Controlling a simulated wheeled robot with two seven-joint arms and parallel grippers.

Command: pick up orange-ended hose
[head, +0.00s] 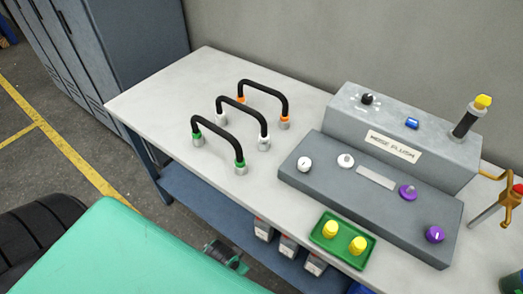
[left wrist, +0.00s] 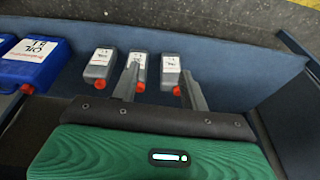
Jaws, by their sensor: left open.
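The orange-ended hose (head: 264,88) is a black arch standing upright on the workbench (head: 150,92), the farthest back of three hoses. A white-ended hose (head: 243,105) stands just in front of it, and a green-ended hose (head: 217,122) stands nearest. In the left wrist view my left gripper (left wrist: 160,85) is open and empty, its two fingers apart, facing grey bottles on the lower shelf. In the head view a small part of my left gripper (head: 226,256) shows below the bench's front edge, well away from the hoses. My right gripper is not in view.
A grey hose flush console (head: 385,135) with knobs stands right of the hoses. A green tray (head: 325,249) with yellow caps sits in front of it. Grey bottles (left wrist: 102,65) and a blue oil can (left wrist: 32,65) are on the lower shelf. The bench's left end is clear.

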